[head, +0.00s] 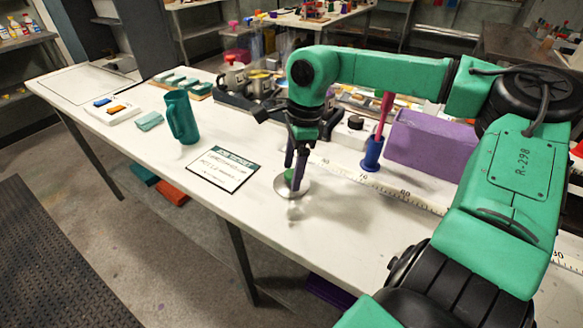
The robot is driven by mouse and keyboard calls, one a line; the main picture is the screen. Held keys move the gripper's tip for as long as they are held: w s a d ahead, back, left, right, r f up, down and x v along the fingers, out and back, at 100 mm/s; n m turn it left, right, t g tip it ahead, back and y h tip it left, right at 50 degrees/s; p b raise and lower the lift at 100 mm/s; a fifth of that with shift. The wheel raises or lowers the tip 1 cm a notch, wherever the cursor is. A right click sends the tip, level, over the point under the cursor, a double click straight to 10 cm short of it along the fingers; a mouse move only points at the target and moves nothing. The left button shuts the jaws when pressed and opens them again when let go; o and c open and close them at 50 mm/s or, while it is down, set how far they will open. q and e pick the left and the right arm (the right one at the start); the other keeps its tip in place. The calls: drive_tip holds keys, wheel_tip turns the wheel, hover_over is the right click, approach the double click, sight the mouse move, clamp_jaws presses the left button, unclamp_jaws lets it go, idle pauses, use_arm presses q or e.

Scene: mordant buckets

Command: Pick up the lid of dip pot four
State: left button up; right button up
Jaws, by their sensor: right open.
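A round silver lid (283,189) with a green knob (290,176) is near the front edge of the white table. I cannot read a number on it, and I cannot tell whether a pot is under it. My right gripper (295,177) points down over the lid, its dark fingers open around the knob and partly hiding it. I cannot tell whether the fingers touch the knob. My left gripper is not in view.
A printed card (223,170) lies left of the lid, and a teal jug (181,117) stands beyond it. A purple block (430,145), a blue holder (372,154) and a ruler strip (395,196) are to the right. The table front is mostly clear.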

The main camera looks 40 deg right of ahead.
drive_tip(key=shift+f, duration=0.2)
clamp_jaws()
drive_tip(key=shift+r, duration=0.1)
